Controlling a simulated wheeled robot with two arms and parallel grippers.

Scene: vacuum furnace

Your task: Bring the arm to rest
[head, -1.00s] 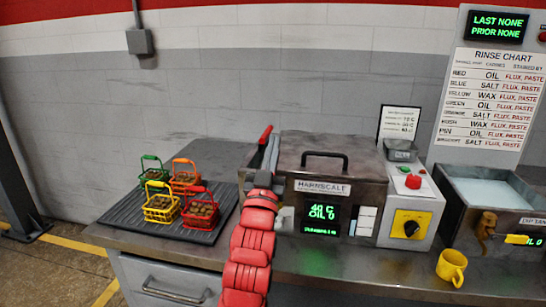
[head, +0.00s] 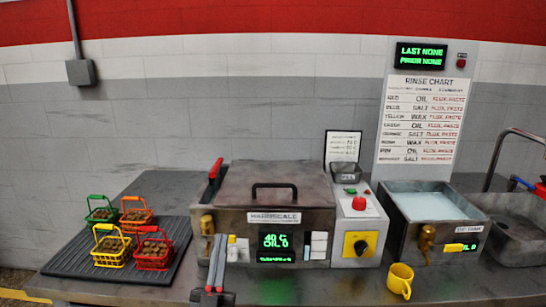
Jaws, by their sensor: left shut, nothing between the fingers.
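My left gripper (head: 218,240) is at the lower middle, its two grey fingers pointing up and close together. It is shut and empty, in front of the left part of the Harnscale machine (head: 318,222). It overlaps the machine's front in the picture; I cannot tell the gap between them. My right gripper is not in view.
Green, orange, yellow and red baskets (head: 110,249) hold brown pieces on a dark ribbed mat (head: 80,262) at the left. A control box (head: 358,235), a liquid-filled tank (head: 425,205) and a yellow mug (head: 400,279) are at the right. A sink (head: 515,240) is farther right.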

